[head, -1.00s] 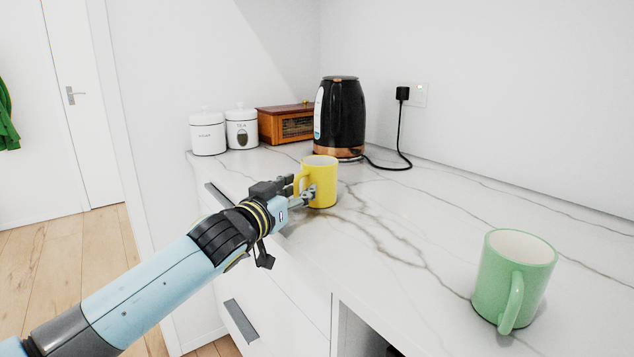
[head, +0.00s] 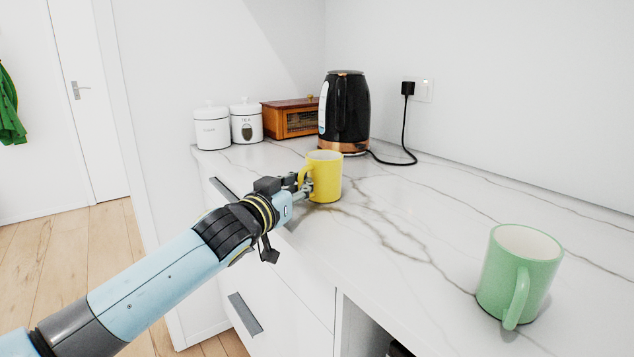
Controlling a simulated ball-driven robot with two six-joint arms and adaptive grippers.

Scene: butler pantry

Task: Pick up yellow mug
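The yellow mug (head: 327,178) stands upright on the white marble counter in the head view, in front of the black kettle. Its handle is on the left side, toward my arm. My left gripper (head: 305,186) comes in from the left and is at the handle. Its fingers look closed on the handle, which they partly hide. The mug's base still looks to be on the counter. My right gripper is not in view.
A green mug (head: 520,275) stands at the counter's front right. The black kettle (head: 345,110), a wooden box (head: 290,118) and two white canisters (head: 212,130) (head: 246,124) stand at the back. The counter (head: 415,215) between the mugs is clear.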

